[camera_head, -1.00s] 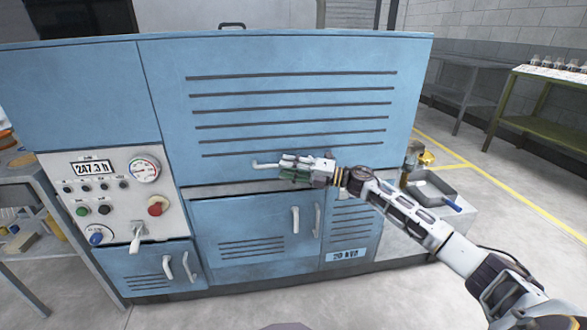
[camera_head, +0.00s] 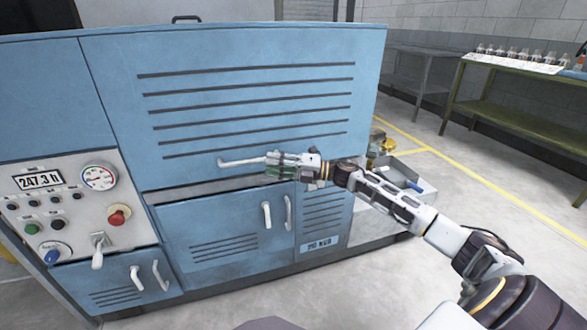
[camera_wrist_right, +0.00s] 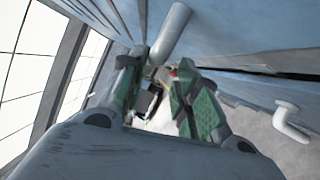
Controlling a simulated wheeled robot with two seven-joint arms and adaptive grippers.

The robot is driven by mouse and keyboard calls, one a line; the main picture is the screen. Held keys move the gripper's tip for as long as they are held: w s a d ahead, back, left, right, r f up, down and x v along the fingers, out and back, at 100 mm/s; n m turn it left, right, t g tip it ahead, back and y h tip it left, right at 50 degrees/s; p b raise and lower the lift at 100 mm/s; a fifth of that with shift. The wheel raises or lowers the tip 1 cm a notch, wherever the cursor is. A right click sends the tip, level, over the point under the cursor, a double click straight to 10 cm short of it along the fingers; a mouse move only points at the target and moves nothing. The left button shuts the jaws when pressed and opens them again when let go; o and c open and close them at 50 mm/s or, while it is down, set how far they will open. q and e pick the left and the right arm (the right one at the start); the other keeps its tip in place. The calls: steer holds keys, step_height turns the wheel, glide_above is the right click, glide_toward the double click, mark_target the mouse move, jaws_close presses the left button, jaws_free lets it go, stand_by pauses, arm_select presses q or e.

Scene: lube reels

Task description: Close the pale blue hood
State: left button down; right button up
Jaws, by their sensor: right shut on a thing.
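The pale blue hood (camera_head: 230,55) is the big slotted upper panel of the machine in the head view. It hangs down over the front, with a grey strip (camera_head: 190,190) showing below its lower edge. A white bar handle (camera_head: 238,162) sits near that edge. My right gripper (camera_head: 280,163) is shut on the handle, whose left end sticks out past the fingers. In the right wrist view the handle (camera_wrist_right: 171,32) runs up from between the green fingers (camera_wrist_right: 155,85). A dark gap shows beside the blue panel there. My left gripper is not in view.
A control panel (camera_head: 70,205) with gauge and knobs is at the left. Lower doors with white handles (camera_head: 267,215) are below the hood. A grey tray (camera_head: 415,176) stands right of the machine, and a green table (camera_head: 510,95) with bottles farther right.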

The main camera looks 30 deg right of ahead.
steer(key=v, duration=0.6)
stand_by(0.4)
steer(key=shift+f, duration=0.1)
stand_by(0.6)
